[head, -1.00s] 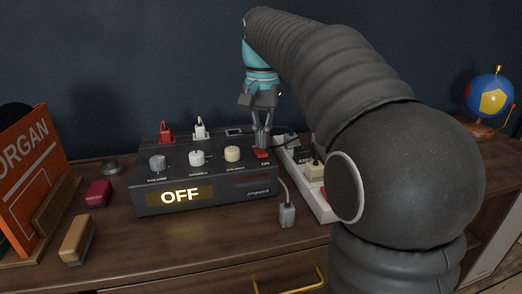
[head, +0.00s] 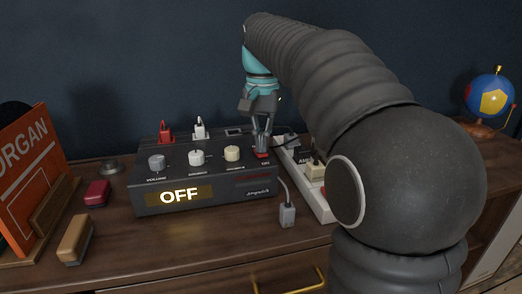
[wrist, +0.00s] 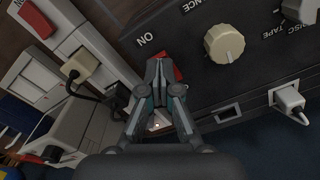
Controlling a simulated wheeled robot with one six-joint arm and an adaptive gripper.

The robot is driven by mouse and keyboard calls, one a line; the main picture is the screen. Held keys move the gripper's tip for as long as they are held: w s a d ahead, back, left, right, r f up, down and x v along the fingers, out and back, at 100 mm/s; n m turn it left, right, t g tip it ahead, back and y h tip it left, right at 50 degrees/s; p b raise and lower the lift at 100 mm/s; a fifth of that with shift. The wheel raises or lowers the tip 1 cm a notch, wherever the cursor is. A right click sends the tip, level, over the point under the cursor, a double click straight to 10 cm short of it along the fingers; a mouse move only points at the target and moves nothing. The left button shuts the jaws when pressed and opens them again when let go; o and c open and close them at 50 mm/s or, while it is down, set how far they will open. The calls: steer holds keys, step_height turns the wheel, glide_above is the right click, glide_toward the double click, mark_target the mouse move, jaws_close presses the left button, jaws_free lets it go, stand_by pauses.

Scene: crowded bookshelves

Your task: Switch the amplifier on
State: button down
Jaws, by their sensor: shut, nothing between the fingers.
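The amplifier (head: 205,190) is a dark box on the wooden cabinet top, and its front display (head: 180,195) reads OFF. Its top has a grey volume knob (head: 157,163), a white knob (head: 197,158) and a cream knob (head: 232,153). A red switch (head: 263,155) sits at the right end of that row, beside the ON label. My gripper (head: 262,150) points down with its fingers shut and empty, right at the red switch. In the wrist view the fingertips (wrist: 158,66) partly cover the red switch (wrist: 178,70); I cannot tell whether they touch it.
A white power strip (head: 318,204) with plugs lies right of the amplifier. Red (head: 166,132) and white (head: 200,128) plugs stand at the amplifier's back. Left are two brushes (head: 76,238) (head: 97,193) and an orange record sleeve (head: 28,180).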

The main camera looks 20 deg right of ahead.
steer(key=shift+f, duration=0.45)
steer(key=shift+r, duration=0.1)
step_height(320, 180, up, 5)
steer(key=p, duration=0.4)
steer(key=shift+r, duration=0.9)
steer(key=shift+s, duration=0.1)
steer(key=s+f+n+t, duration=0.2)
steer(key=s+f, duration=0.3)
steer(key=s, duration=0.2)
steer(key=s+f+n+t, duration=0.1)
steer(key=s+f+n, duration=0.1)
steer(key=s+f, duration=0.4)
steer(key=s+f+n+t, duration=0.2)
steer(key=s+f, duration=0.4)
steer(key=s, duration=0.3)
steer(key=shift+s+d+t, duration=0.1)
steer(key=shift+s+t, duration=0.2)
steer(key=shift+s, duration=0.1)
